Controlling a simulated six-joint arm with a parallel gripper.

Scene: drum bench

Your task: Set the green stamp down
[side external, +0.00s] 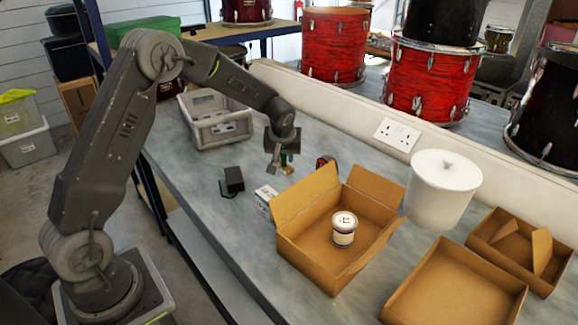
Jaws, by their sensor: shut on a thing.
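My gripper (279,167) points down over the bench, left of and behind the open cardboard box. It is shut on the green stamp (284,160), of which only a small green part shows between and beside the fingers. The fingers hide most of the stamp. I cannot tell whether its lower end touches the bench or hangs just above it.
A cardboard box (305,235) holds a white-labelled can (344,229). Near my gripper are a small white box (265,200), a black block (233,180) and a dark red-marked object (323,162). A grey crate (215,120), white canister (441,188) and more cardboard boxes (455,283) stand around.

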